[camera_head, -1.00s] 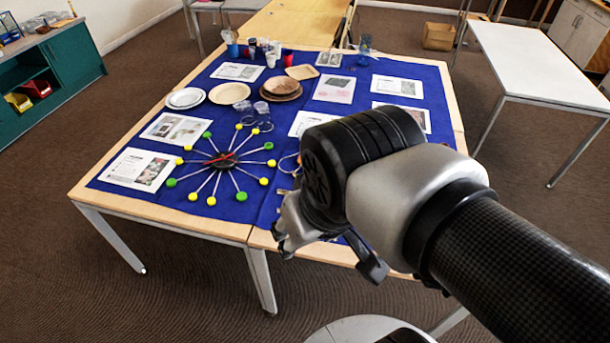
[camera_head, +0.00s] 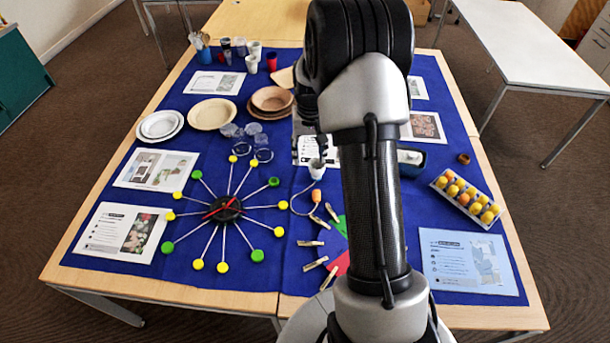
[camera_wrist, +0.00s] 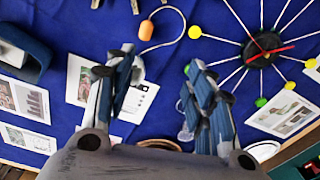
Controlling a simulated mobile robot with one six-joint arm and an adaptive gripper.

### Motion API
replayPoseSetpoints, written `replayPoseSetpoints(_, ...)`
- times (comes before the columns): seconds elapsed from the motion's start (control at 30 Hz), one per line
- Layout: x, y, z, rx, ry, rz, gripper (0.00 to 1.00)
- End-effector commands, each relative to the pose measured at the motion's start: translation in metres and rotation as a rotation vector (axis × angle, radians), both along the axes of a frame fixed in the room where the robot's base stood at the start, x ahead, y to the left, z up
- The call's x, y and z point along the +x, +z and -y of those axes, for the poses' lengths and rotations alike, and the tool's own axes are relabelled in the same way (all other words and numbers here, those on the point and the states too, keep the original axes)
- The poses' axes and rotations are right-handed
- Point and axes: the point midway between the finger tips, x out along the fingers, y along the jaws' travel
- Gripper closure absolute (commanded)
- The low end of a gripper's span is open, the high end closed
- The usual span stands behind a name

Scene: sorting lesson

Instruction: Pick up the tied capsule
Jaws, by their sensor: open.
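The tied capsule, a small orange piece with a thin pale cord looping from it, lies on the blue cloth (camera_head: 285,277) near the middle of the table; it shows in the head view (camera_head: 316,195) and at the top of the wrist view (camera_wrist: 124,32). In the wrist view, my gripper (camera_wrist: 160,72) is open with nothing between its fingers. The capsule lies apart from it, beyond the fingertip at the left. In the head view, my arm hides much of the gripper.
A spoked wheel (camera_head: 225,208) with yellow and green knobs lies left of the capsule. Clothespins (camera_head: 314,264) and coloured card pieces (camera_head: 340,262) lie in front. A tray (camera_head: 434,187) of yellow and orange balls is at right. Plates (camera_head: 213,113) and cups stand behind.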

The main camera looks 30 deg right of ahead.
Motion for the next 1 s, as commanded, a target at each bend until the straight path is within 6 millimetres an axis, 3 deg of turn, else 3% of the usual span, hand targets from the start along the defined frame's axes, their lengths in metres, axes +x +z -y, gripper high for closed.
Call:
replayPoseSetpoints(0.03,0.001,-0.020,0.010,0.008,-0.019,-0.017,0.51)
replayPoseSetpoints(0.1,0.002,-0.040,0.019,0.014,-0.037,-0.029,0.51)
replayPoseSetpoints(0.3,0.002,-0.071,0.033,0.022,-0.063,-0.045,0.51)
replayPoseSetpoints(0.47,0.001,-0.098,0.034,0.023,-0.065,-0.049,0.51)
replayPoseSetpoints(0.8,0.002,-0.171,0.034,0.023,-0.064,-0.048,0.51)
replayPoseSetpoints(1.0,0.003,-0.192,0.034,0.022,-0.064,-0.045,0.51)
